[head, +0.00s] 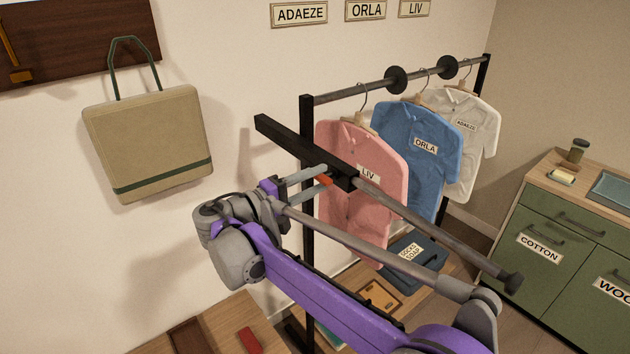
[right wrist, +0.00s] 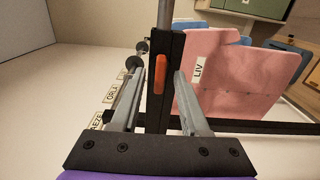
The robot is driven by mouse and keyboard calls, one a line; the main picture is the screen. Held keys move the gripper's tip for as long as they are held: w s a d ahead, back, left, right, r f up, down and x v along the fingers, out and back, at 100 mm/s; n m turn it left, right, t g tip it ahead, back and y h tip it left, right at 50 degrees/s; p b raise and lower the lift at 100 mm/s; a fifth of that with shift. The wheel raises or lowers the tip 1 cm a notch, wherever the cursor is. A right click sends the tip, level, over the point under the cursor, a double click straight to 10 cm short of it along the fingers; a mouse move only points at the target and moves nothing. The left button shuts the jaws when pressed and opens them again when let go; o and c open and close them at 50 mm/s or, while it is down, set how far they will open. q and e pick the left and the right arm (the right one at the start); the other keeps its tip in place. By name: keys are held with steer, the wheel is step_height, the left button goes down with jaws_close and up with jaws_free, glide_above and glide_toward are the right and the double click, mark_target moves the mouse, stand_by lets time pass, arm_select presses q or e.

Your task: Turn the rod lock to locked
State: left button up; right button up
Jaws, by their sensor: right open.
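The rod lock shows as a small orange lever (head: 324,180) on a black crossbar (head: 290,140) at the near end of the clothes rack. It also shows in the right wrist view as an upright orange lever (right wrist: 159,74) on the bar's dark face. My right gripper (head: 323,176) is open at the crossbar. In the right wrist view its fingers (right wrist: 160,78) stand on either side of the bar and lever, with gaps visible; I cannot tell whether either finger touches. A grey rod (head: 430,232) runs out from the crossbar. My left gripper is not in view.
Pink (head: 350,200), blue (head: 410,145) and white (head: 462,125) shirts hang close behind the crossbar. A tan bag (head: 150,140) hangs on the wall at left. A green cabinet (head: 570,235) stands at right. Bins and cloths lie low under the rack.

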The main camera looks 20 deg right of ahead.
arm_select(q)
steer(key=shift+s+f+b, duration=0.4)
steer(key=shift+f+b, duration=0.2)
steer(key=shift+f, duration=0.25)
arm_select(e)
steer(key=v, duration=1.1)
steer(key=s+d+f+g+y, duration=0.2)
steer(key=s+d+f+y, duration=0.7)
steer(key=d+f, duration=0.45)
steer(key=s+a+f+m+t+y, duration=0.1)
steer(key=s+a+f+m+y, duration=0.3)
steer(key=s+f+y, duration=0.4)
steer(key=s+f, duration=0.6)
steer(key=shift+s+a+f+t, duration=0.2)
steer(key=shift+s+f+t, duration=0.1)
steer(key=shift+s+f, duration=0.1)
